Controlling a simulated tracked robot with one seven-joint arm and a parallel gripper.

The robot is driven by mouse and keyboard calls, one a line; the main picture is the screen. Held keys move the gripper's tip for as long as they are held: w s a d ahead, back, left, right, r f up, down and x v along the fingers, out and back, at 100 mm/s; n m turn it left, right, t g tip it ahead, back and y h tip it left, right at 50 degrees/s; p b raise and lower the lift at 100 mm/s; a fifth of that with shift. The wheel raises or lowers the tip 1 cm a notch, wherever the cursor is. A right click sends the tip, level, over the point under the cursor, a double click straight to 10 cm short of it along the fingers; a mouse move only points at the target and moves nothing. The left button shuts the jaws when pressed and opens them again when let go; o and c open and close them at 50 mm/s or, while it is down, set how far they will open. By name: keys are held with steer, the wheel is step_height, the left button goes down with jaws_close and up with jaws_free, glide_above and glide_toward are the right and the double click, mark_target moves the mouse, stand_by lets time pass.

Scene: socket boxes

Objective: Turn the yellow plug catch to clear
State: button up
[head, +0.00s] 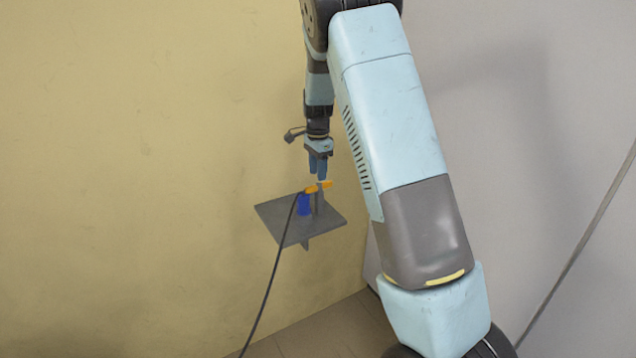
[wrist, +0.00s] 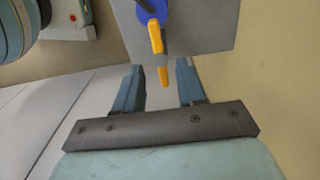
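A yellow catch (head: 311,189) shows just below my gripper (head: 317,176) in the head view, with a second yellow piece (head: 328,184) to its right. In the wrist view a long yellow bar (wrist: 156,38) reaches from the blue plug body (wrist: 147,17) toward my gripper (wrist: 158,67), and a short yellow tip (wrist: 163,77) appears between the fingers. The fingers stand apart with a gap on both sides of it. I cannot tell whether the tip is at finger depth. The blue body (head: 304,206) stands on a grey plate (head: 283,225).
A black cable (head: 270,283) runs from the plug down to the lower left. The plate stands beside a yellowish wall (head: 130,150). A light grey wall (head: 530,110) is at right. My large arm link covers the middle right of the head view.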

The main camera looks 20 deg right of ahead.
mark_target(319, 187)
steer(key=shift+f, duration=2.3)
steer(key=shift+c, duration=0.3)
jaws_close()
